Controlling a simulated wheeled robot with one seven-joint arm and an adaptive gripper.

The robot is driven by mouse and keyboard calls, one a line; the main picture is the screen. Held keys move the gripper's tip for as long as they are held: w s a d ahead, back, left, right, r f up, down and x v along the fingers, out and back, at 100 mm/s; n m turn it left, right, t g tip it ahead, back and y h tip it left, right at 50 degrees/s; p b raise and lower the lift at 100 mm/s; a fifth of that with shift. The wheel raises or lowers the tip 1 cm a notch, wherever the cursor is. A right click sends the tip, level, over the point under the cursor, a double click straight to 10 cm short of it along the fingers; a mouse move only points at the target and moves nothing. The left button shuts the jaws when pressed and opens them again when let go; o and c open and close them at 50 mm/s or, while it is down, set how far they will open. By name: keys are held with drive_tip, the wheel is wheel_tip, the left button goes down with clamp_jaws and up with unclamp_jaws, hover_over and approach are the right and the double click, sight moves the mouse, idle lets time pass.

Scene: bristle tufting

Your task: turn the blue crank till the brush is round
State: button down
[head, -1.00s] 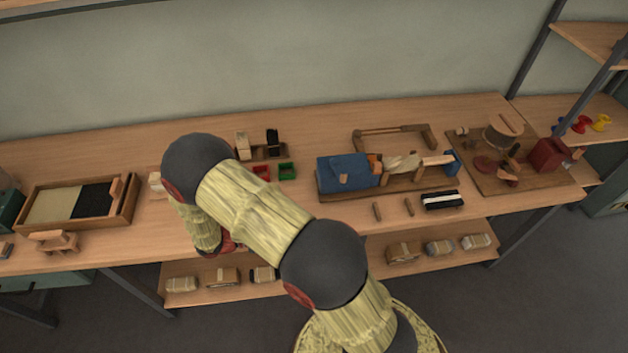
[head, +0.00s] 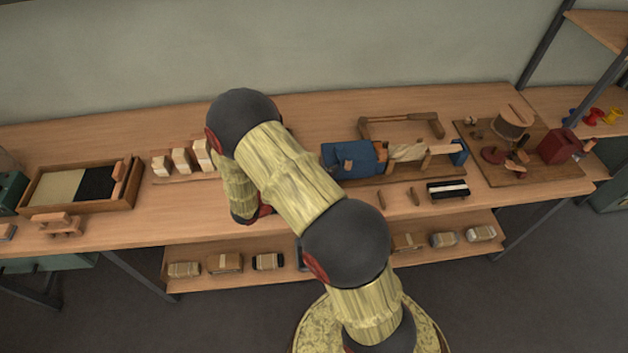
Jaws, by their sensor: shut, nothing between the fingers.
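A wooden twisting rig (head: 395,173) stands on the bench right of centre. At its left end is a blue block (head: 350,157). A pale, twisted brush (head: 407,152) lies along its middle. A small blue part (head: 459,152), which looks like the crank, is at its right end. I cannot tell from here how round the brush is. My arm passes in front of the bench left of the rig, its wrist low near the bench front. My gripper itself is hidden behind my arm. Nothing of mine is seen touching the crank.
Left are a shallow wooden tray (head: 127,203) and several pale blocks (head: 182,160). A board (head: 490,171) with a round drum (head: 512,121) and a red block (head: 559,146) is right of the rig. Two small sticks and a black-and-white brush (head: 447,190) lie in front.

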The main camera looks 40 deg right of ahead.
sight(348, 165)
drive_tip(key=shift+s+d, duration=0.15)
drive_tip(key=shift+d, duration=0.6)
drive_tip(key=shift+s+d, duration=0.1)
drive_tip(key=shift+d, duration=0.65)
drive_tip(key=shift+s+d+n+t, duration=0.3)
drive_tip(key=shift+n+t, duration=0.1)
drive_tip(key=shift+t, duration=0.2)
